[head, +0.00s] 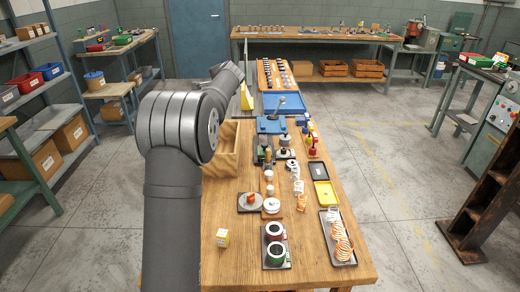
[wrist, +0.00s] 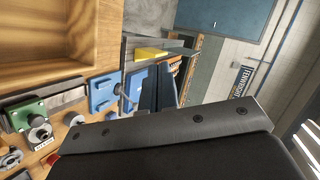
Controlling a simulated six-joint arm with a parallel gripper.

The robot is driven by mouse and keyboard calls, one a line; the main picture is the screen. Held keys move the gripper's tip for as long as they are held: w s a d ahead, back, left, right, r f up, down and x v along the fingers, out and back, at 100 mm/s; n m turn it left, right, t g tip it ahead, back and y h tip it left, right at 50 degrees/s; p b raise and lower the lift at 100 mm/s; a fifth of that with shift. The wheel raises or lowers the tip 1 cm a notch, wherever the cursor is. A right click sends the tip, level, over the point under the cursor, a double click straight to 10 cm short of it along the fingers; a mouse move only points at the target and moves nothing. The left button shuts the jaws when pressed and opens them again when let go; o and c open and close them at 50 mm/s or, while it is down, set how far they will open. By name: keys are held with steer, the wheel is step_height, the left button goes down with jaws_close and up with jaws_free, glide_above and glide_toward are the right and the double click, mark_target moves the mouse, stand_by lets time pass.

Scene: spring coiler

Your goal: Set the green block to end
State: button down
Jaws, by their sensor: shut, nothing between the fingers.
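A green block (wrist: 28,112) shows at the left of the wrist view, with a round metal knob (wrist: 39,133) at its front and a small pale label below. In the head view the green block is small and partly hidden among the fixtures in the middle of the bench. My gripper (wrist: 160,84) shows in the wrist view as dark fingers, shut and empty. It is to the right of the green block in that view, apart from it and past the blue block (wrist: 105,92). In the head view my arm hides the gripper.
The wooden bench (head: 222,278) holds a wooden tray (head: 222,160), a blue fixture (head: 271,125), a yellow tray (head: 325,194), white coils, orange springs (head: 341,240) and two dark ring pieces. A yellow upright piece (head: 247,97) stands near the forearm.

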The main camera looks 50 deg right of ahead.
mark_target(263, 147)
steer(key=s+a+f+m+g+h, duration=0.35)
steer(key=s+m, duration=0.25)
steer(key=s, duration=0.3)
steer(key=s+a+f+m+g+h, duration=0.35)
steer(key=s+m, duration=0.25)
steer(key=s, duration=0.3)
step_height(263, 147, down, 12)
steer(key=shift+s+d+y, duration=0.35)
steer(key=shift+y, duration=0.05)
steer(key=x, duration=1.3)
steer(key=shift+s+d+r, duration=0.1)
steer(key=shift+d+r, duration=0.1)
steer(key=shift+r, duration=0.05)
steer(key=shift+d, duration=0.45)
steer(key=shift+w, duration=0.2)
steer(key=w+d, duration=0.9)
steer(key=shift+d, duration=0.15)
